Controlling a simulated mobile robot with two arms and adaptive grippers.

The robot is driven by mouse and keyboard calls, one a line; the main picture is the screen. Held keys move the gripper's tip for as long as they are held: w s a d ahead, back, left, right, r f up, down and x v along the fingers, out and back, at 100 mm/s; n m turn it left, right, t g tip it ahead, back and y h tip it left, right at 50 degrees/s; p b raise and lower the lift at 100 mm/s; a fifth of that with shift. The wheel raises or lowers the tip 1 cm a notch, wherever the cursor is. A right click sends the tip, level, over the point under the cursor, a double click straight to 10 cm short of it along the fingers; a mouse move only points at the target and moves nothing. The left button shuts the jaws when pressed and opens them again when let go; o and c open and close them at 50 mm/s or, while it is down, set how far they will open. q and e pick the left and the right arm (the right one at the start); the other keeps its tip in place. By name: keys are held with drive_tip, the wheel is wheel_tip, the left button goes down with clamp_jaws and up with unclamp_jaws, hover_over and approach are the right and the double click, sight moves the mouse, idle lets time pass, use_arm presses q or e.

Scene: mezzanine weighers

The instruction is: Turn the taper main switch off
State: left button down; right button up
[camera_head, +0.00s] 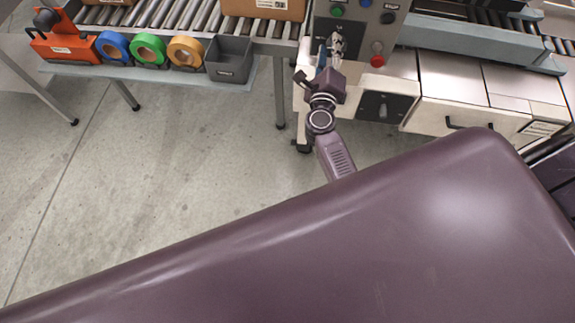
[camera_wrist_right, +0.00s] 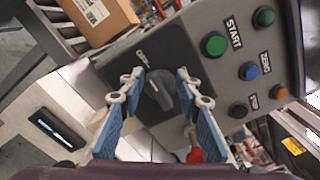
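A dark rotary switch knob (camera_wrist_right: 158,92) sits on a black plate of the grey control panel (camera_wrist_right: 225,75) in the right wrist view. My right gripper (camera_wrist_right: 160,84) is open, with one blue-padded finger on each side of the knob. I cannot tell whether the fingers touch it. In the head view my right gripper (camera_head: 331,48) is at the left part of the panel (camera_head: 350,30) and hides this knob. A second dark plate with a grey knob (camera_head: 383,108) is on the cabinet below the panel. My left gripper is not in view.
A green START button (camera_wrist_right: 214,44) and a blue button (camera_wrist_right: 249,71) are near the knob. A red button (camera_head: 377,61) is at the panel's lower edge. Left are tape rolls (camera_head: 148,50), a grey bin (camera_head: 229,60) and a roller conveyor (camera_head: 180,15).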

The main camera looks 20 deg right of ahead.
drive_tip(key=s+a+m+b, duration=0.2)
drive_tip(key=s+m+b, duration=0.5)
drive_tip(key=m+b, duration=0.3)
drive_tip(key=w+a+f+n+y+p, duration=0.1)
drive_tip(key=a+f+n+y+p, duration=0.15)
drive_tip(key=a+f+n, duration=0.4)
drive_tip(key=a+f+n+y+p, duration=0.2)
drive_tip(key=a+f+n+y, duration=0.1)
drive_tip(key=f+n, duration=0.5)
drive_tip(key=s+a+f+n+g+y+p, duration=0.1)
drive_tip(key=s+a+f+n+y, duration=0.1)
drive_tip(key=f+n, duration=0.4)
drive_tip(key=s+a+f+n+g+y+p, duration=0.1)
drive_tip(key=s+a+f+n, duration=0.3)
drive_tip(key=f, duration=0.7)
drive_tip(key=shift+s+a+f+n+g+y, duration=0.15)
drive_tip(key=shift+s+a+n+g+y, duration=0.35)
drive_tip(key=shift+s+n, duration=0.85)
drive_tip(key=shift+w+d, duration=0.15)
drive_tip(key=shift+w, duration=0.05)
